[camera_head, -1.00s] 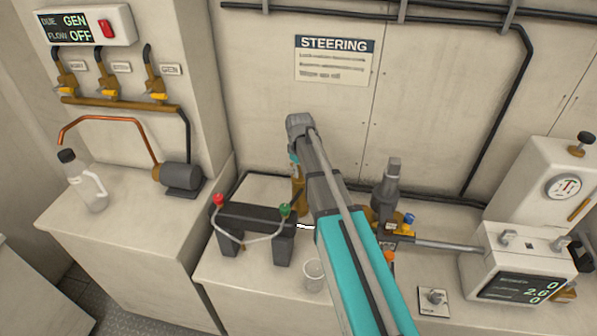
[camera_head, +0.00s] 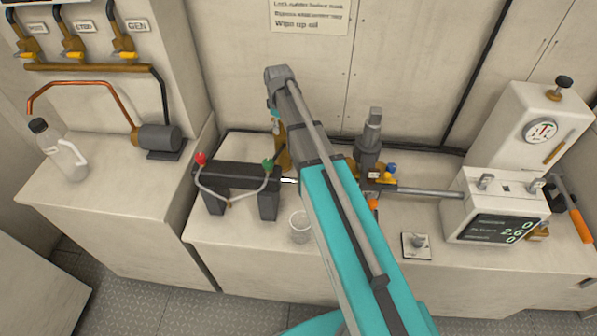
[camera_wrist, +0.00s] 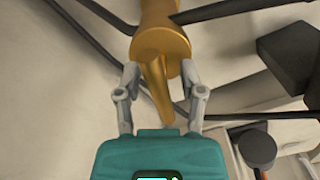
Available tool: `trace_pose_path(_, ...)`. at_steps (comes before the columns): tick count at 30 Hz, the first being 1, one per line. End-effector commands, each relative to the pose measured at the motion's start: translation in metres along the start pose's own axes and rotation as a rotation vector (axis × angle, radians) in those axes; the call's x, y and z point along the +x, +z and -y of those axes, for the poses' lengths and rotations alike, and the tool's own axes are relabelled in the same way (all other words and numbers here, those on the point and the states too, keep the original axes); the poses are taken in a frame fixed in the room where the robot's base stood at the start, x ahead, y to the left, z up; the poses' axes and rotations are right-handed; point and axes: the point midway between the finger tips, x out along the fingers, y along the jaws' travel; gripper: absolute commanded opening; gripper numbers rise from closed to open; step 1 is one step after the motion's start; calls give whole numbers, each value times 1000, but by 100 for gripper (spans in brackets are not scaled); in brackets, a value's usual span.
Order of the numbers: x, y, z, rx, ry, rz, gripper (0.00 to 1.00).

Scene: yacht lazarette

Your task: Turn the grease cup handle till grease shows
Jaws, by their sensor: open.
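The brass grease cup (camera_wrist: 160,42) fills the top middle of the wrist view, with a flat brass handle (camera_wrist: 159,92) running down from its round end. My gripper (camera_wrist: 161,68) is open, with one finger on each side of the handle. A gap shows between each finger and the handle lower down; I cannot tell whether the fingertips touch the cup. In the head view the brass cup (camera_head: 284,160) shows only in part, beside and behind my arm. No grease can be made out.
A dark bracket with red and green fittings (camera_head: 236,178) stands left of the cup, and a clear cup (camera_head: 300,226) in front. A grey cylinder unit (camera_head: 371,140) and a white display box (camera_head: 495,212) stand to the right. A bottle (camera_head: 60,150) stands far left.

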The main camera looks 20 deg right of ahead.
Motion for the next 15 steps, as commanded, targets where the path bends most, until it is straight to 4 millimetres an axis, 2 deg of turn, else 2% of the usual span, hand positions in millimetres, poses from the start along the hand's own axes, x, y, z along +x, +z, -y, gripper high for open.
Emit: trace_pose_path(15,0,0,0,-347,0,0,51)
